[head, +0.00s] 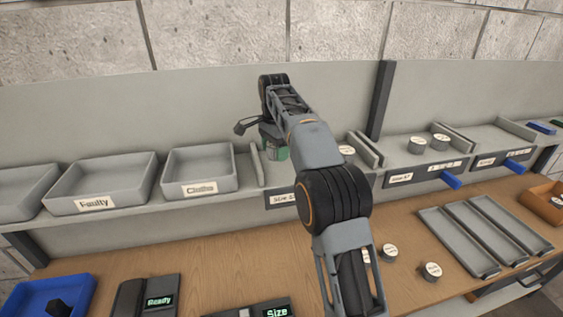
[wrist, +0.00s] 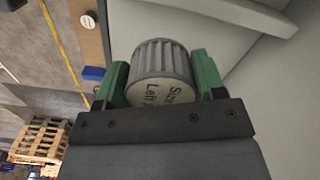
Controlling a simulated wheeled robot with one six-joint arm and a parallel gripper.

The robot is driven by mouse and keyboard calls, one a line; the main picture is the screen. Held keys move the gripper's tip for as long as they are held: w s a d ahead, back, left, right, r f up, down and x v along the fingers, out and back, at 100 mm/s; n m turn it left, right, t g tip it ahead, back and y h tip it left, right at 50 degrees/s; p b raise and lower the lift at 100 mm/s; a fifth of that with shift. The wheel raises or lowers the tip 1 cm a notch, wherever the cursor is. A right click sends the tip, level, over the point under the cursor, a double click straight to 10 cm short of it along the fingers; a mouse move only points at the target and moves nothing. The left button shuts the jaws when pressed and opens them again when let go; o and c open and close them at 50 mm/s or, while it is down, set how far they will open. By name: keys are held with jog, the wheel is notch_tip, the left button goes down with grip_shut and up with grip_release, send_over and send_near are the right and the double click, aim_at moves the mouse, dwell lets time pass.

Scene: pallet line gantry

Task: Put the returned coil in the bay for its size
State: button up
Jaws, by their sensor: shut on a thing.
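My gripper (wrist: 163,88) has green fingers shut on both sides of a grey ribbed coil (wrist: 160,58). The coil's pale end carries printing that reads roughly "Size" and "Left", partly cut off. In the head view my gripper (head: 274,150) is at the shelf, over or in the leftmost bay (head: 283,200), whose label starts with "Size"; its number is unclear. I cannot tell whether the coil touches the bay floor. The arm hides part of this bay. Two more bays (head: 400,178) (head: 487,160) lie to the right, with blue tabs and small labels.
Grey trays labelled Faulty (head: 95,203) and Cloths (head: 200,189) stand left of the bays. White-topped coils (head: 431,271) stand on the bench, others (head: 417,144) in bays. A grooved grey rack (head: 470,243), a Ready display (head: 159,301) and a dark post (head: 381,100) also show.

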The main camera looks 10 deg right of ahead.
aim_at(281, 170)
jog(key=shift+w+d+f, duration=0.3)
jog(key=shift+d+f, duration=0.15)
jog(key=shift+f, duration=0.15)
jog(key=f, duration=0.2)
jog(key=d+f, duration=0.1)
jog(key=shift+w+d+f+p, duration=0.1)
jog(key=shift+w+p, duration=0.2)
jog(key=shift+w, duration=0.05)
jog(key=shift+f, duration=0.75)
jog(key=shift+f, duration=0.1)
